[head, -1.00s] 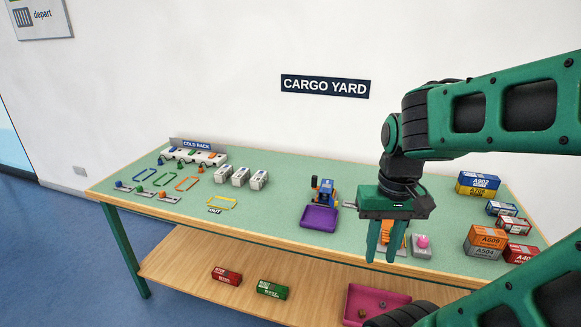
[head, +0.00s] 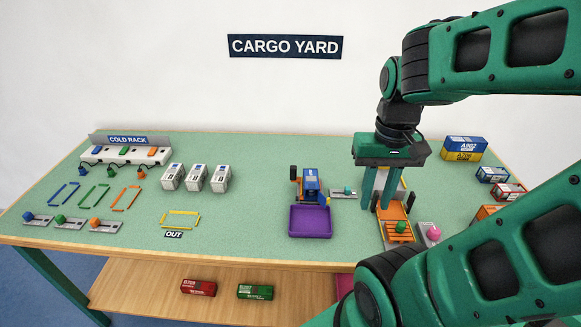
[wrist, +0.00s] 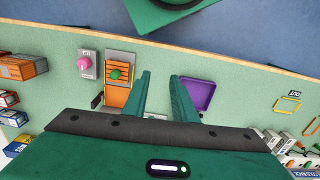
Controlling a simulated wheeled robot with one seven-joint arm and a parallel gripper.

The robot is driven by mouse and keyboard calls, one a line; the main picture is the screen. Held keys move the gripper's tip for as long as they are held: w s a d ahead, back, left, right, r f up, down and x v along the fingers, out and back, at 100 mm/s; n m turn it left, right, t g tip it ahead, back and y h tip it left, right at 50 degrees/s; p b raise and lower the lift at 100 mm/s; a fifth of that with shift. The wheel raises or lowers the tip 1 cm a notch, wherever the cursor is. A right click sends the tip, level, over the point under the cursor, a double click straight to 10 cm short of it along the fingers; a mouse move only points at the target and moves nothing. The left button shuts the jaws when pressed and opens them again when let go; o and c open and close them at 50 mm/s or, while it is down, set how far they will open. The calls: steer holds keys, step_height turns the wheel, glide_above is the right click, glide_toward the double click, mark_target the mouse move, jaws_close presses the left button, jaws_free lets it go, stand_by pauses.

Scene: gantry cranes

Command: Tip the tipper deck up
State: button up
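An orange slatted deck (head: 398,238) with a green knob (head: 400,227) lies at the table's front, right of centre. A grey block with a pink knob (head: 433,232) stands just right of it. A blue machine (head: 311,182) with a purple tray (head: 310,222) stands to the left. I cannot tell for sure which is the tipper deck. My gripper (head: 377,205) is open, pointing down, with nothing between its fingers. In the wrist view my gripper (wrist: 160,77) appears between the orange deck (wrist: 117,99) and the purple tray (wrist: 197,95). My fingers hide part of the orange unit.
A small plate with a teal knob (head: 348,191) lies beside the blue machine. Stacked containers (head: 463,149) stand at the right. White blocks (head: 196,178) and the cold rack (head: 126,153) are at the left. Bare green table surface (head: 255,215) lies left of the purple tray.

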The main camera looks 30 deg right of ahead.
glide_above(293, 166)
step_height(293, 166, down, 2)
steer(key=shift+f, duration=0.25)
step_height(293, 166, down, 10)
steer(key=shift+r, duration=0.15)
